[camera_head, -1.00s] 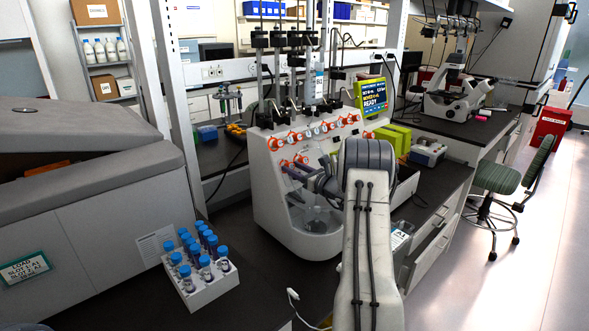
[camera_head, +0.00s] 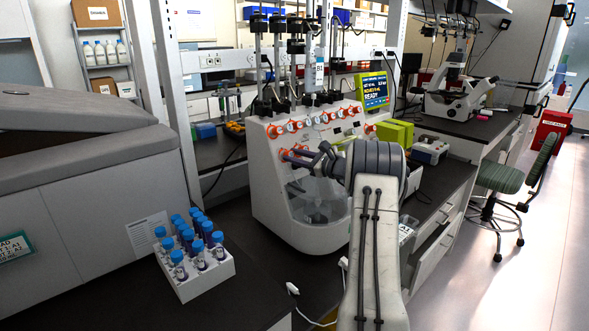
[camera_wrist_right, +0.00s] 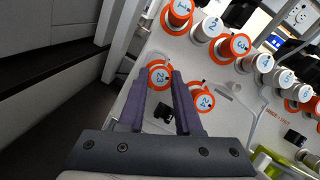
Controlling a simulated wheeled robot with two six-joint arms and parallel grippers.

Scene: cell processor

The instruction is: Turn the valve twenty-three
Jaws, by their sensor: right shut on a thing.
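Valve twenty-three (camera_wrist_right: 159,77) is a round knob with an orange ring and a blue face marked 23, on the front of the white cell processor (camera_head: 268,190). In the wrist view it sits between the purple fingertips of my right gripper (camera_wrist_right: 163,80), which is shut on it. In the head view my right gripper (camera_head: 297,158) reaches in from the right to the lower left valves and partly covers them. The valve's number looks tilted in the wrist view. My left gripper is not in view.
Valve 24 (camera_wrist_right: 202,101) is close to the right finger. A row of numbered valves (camera_head: 318,119) runs above. A white rack (camera_head: 207,278) of blue-capped tubes stands on the dark bench at left. A screen (camera_head: 375,90) reads READY.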

